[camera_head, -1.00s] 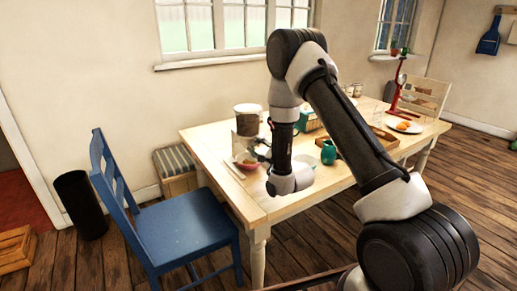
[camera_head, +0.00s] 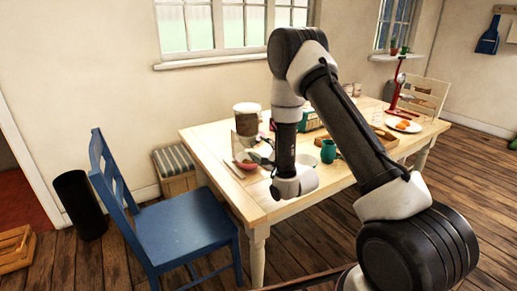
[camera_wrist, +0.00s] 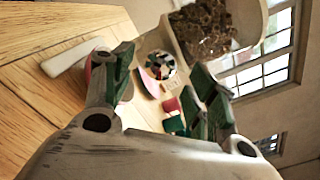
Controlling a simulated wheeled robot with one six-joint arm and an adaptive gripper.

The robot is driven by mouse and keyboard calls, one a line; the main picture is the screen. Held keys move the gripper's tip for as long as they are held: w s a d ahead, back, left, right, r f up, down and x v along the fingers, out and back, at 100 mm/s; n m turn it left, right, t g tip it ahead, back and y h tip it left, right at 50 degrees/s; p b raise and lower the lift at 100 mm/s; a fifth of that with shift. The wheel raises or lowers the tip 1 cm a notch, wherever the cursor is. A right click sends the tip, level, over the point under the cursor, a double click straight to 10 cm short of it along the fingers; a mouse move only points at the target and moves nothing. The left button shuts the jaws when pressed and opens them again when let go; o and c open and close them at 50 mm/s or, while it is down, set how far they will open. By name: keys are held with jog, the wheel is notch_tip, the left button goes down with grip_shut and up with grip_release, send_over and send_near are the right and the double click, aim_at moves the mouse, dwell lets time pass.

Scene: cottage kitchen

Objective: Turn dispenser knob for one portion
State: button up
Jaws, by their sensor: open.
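The dispenser (camera_head: 247,117) stands on the table near the wall, with a pale lid and brown contents. In the wrist view its clear hopper (camera_wrist: 203,28) is filled with brown pieces. A round, shiny, multicoloured part that looks like its knob (camera_wrist: 160,65) faces my gripper. My gripper (camera_wrist: 164,70) is open, its green-padded fingers on either side of the knob in the picture. I cannot tell whether they touch it. A reddish bowl (camera_head: 246,163) sits below the dispenser and is partly hidden behind a finger in the wrist view.
The wooden table (camera_head: 213,140) also holds a teal mug (camera_head: 328,151), a wooden tray (camera_head: 385,138), a plate with orange food (camera_head: 404,125) and a red stand (camera_head: 397,90). A blue chair (camera_head: 185,225) stands at the table's left end. The near left tabletop is clear.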

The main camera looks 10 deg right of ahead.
jog(key=v, duration=0.9)
jog(key=shift+s+d, duration=0.15)
jog(key=shift+s, duration=0.2)
dwell(0.9)
jog(key=w+d+r+n+g+h, duration=0.2)
jog(key=d+r+n+g+h, duration=0.15)
jog(key=r+n, duration=0.45)
jog(key=s+d+r+n+g+h, duration=0.1)
jog(key=s+d+r+n+g, duration=0.2)
jog(key=s+d+r+n, duration=0.25)
jog(key=s+r+n+g, duration=0.2)
jog(key=s+r+n, duration=0.1)
jog(key=s, duration=0.6)
jog(key=s+d+r+n+g, duration=0.1)
jog(key=s+r+n+g, duration=0.1)
jog(key=s, duration=0.8)
jog(key=s+d+r+n+g+h, duration=0.1)
jog(key=s+r+n+g, duration=0.1)
jog(key=s, duration=0.7)
jog(key=shift+s+r+n, duration=0.25)
jog(key=shift+r+n, duration=0.65)
jog(key=shift+n, duration=0.35)
